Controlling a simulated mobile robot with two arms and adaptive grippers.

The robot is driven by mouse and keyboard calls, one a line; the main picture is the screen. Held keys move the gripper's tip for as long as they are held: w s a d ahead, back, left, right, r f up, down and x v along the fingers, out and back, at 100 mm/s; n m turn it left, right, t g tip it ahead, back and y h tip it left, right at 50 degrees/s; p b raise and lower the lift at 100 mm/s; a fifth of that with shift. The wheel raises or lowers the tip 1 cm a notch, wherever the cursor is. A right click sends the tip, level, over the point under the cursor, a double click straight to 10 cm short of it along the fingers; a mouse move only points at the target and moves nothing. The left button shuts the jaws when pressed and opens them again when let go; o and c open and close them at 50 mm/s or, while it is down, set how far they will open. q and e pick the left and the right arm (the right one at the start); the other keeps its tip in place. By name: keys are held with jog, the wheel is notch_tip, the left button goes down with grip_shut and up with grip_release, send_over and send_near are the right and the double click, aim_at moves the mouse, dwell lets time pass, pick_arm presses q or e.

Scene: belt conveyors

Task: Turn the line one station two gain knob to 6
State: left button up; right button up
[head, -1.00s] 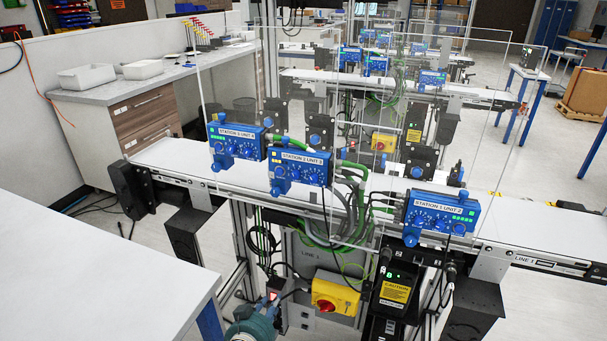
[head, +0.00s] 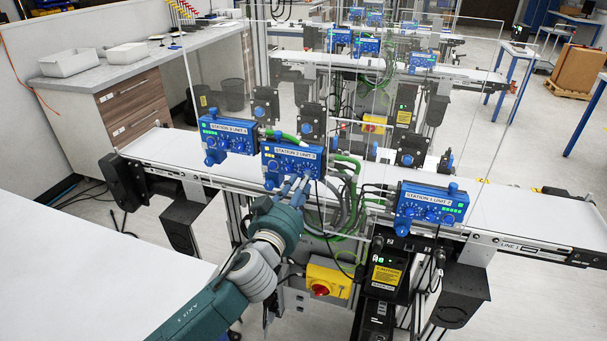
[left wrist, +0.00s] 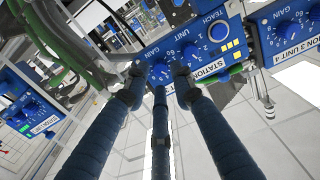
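The blue station 2 box (head: 291,161) is mounted on the front of the near conveyor, marked LINE 1. It also shows in the left wrist view (left wrist: 205,50), rotated. Its gain knob (left wrist: 160,73) is blue and sits under the GAIN label, beside the UNIT knob (left wrist: 190,53); its pointer setting is too small to read. My left gripper (head: 289,188) reaches up to the lower front of this box. In the left wrist view its three fingers (left wrist: 160,92) are spread apart around the gain knob; I cannot tell if they touch it. My right gripper is not in view.
The station 3 box (head: 227,135) is left of station 2, the station 1 box (head: 430,206) right. Cables (head: 345,190) hang beside station 2. A yellow switch box with a red knob (head: 328,283) is below. A clear guard panel stands behind. A white table (head: 80,270) is front left.

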pick_arm(q)
jog(key=shift+x, duration=1.25)
grip_shut()
jog(key=shift+f, duration=0.1)
jog(key=m+p, duration=0.1)
jog(key=m, duration=0.8)
jog(key=shift+m, duration=0.3)
